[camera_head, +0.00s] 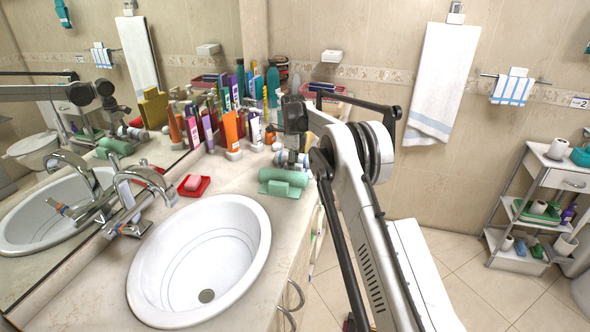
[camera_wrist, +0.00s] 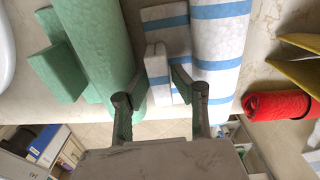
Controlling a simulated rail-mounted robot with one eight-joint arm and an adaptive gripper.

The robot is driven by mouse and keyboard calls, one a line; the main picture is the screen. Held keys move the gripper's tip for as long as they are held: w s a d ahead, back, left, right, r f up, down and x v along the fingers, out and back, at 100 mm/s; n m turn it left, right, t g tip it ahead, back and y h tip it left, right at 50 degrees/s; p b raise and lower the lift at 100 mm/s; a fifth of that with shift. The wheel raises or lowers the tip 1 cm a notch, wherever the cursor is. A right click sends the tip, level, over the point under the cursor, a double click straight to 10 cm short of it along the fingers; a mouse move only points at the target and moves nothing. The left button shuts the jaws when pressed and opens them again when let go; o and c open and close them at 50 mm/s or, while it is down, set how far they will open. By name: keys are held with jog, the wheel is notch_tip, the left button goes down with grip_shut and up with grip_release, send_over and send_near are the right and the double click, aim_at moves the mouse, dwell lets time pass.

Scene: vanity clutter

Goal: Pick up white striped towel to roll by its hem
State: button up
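The white towel roll with blue stripes (camera_wrist: 220,50) lies on the counter, right of centre in the wrist view. Its flat striped hem flap (camera_wrist: 166,45) sticks out to the left. In the head view, a small part of the roll (camera_head: 290,157) shows behind the green roll. My gripper (camera_wrist: 157,78) is open, with one finger on each side of the flap's near end. The right finger lies in the narrow space between flap and roll; the left is beside the green roll. Contact with the flap cannot be told. In the head view my arm hides much of this area.
A green towel roll (camera_wrist: 98,40) with its own flap lies close on the left. A red roll (camera_wrist: 278,106) and yellow items (camera_wrist: 300,62) are to the right. The sink (camera_head: 200,255) is in front. Bottles (camera_head: 231,125) crowd the counter's back.

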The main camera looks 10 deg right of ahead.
jog(key=shift+c, duration=0.5)
grip_shut()
jog(key=shift+r, duration=0.15)
